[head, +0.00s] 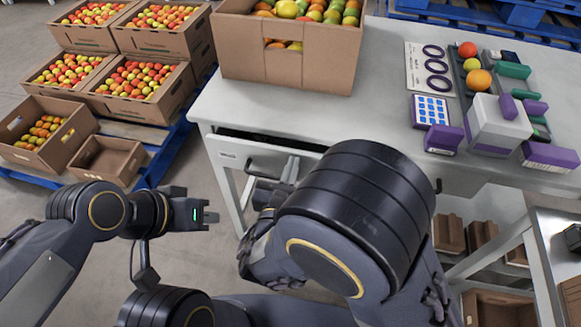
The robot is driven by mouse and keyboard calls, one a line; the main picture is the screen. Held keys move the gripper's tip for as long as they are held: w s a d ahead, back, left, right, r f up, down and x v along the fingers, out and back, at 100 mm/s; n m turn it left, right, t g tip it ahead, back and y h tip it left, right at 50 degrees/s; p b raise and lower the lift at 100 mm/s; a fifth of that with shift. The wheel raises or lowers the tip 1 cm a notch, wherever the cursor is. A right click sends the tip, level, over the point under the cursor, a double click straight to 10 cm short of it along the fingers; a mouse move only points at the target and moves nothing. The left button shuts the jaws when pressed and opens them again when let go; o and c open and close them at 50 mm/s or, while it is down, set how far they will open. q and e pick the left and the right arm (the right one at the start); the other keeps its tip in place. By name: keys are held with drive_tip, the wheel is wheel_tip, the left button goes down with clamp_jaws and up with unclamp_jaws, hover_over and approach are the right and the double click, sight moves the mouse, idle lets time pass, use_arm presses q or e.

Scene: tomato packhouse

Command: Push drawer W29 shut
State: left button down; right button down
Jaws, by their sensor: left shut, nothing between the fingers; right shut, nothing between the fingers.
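A pale drawer (255,158) sits under the near left edge of the white table (235,110). A dark gap shows above its front, so it appears to stand partly open. A small label (228,155) is on its front, too small to read. My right gripper (291,165) is shut and empty, with its grey fingers at the drawer front; I cannot tell whether they touch. My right arm hides the right part of the drawer front. My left gripper (211,216) is shut and empty, over the floor, apart from the drawer and to its lower left.
A cardboard box of tomatoes (285,70) stands on the table. A white device (497,125), purple items and a chart with dark rings (413,65) lie at the right. Tomato crates (150,105) stand on a blue pallet at the left. Floor near my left gripper is clear.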

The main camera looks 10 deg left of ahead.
sight(298, 150)
drive_tip(key=shift+w, duration=0.1)
drive_tip(key=w, duration=0.4)
drive_tip(key=shift+d, duration=0.1)
drive_tip(key=shift+w, duration=0.35)
drive_tip(key=shift+r, duration=0.15)
